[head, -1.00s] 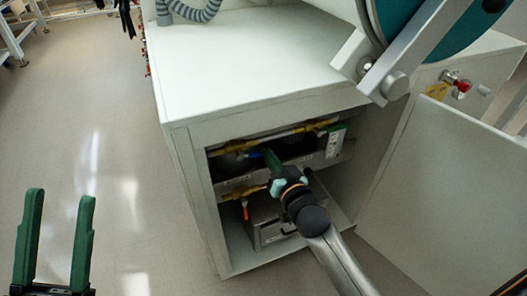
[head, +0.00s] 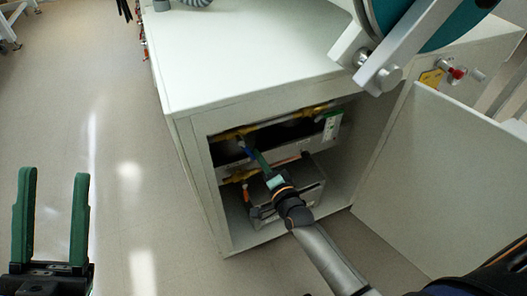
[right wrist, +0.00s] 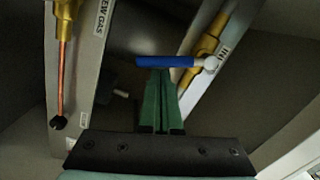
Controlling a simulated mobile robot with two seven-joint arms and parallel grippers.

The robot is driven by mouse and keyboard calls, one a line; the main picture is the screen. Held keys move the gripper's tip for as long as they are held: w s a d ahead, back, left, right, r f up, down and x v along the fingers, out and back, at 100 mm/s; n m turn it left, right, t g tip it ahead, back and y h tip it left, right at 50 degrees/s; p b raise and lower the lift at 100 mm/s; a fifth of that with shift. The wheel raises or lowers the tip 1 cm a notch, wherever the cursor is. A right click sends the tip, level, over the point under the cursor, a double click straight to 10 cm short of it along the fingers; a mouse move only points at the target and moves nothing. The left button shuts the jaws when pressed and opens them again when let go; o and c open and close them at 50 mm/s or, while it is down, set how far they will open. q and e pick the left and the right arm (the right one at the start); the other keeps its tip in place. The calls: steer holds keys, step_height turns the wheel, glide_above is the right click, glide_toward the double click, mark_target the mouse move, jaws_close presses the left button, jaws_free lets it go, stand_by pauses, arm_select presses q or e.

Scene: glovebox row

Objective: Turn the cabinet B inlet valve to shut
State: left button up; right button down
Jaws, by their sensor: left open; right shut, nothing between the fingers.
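The inlet valve shows in the right wrist view as a blue lever (right wrist: 160,61) with a pale round pivot on a brass pipe (right wrist: 206,46). A partly hidden label beside it begins "IN". The lever points left from the pivot, slanting across the pipe's line; its exact angle is unclear. In the head view the blue lever (head: 249,152) is small inside the open cabinet. My right gripper (right wrist: 160,74) is shut and empty, its green fingertips at the lever's near side, touching or almost touching. My left gripper (head: 53,178) is open and empty, outside at the left.
The cabinet's open door (head: 430,180) stands to the right of my right arm. A grey box (head: 290,195) sits low inside. A brass fitting with a copper tube (right wrist: 62,60) is left in the wrist view. The floor (head: 130,170) at left is clear.

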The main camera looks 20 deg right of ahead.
arm_select(q)
steer(key=shift+f, duration=0.3)
arm_select(e)
steer(key=shift+a+f+m, duration=0.3)
steer(key=shift+a+m, duration=0.2)
steer(key=shift+m, duration=0.5)
steer(key=shift+a+f+m, duration=0.25)
steer(key=shift+a+m, duration=0.25)
steer(key=shift+m, duration=0.5)
arm_select(q)
steer(key=shift+b, duration=0.3)
steer(key=shift+d, duration=0.1)
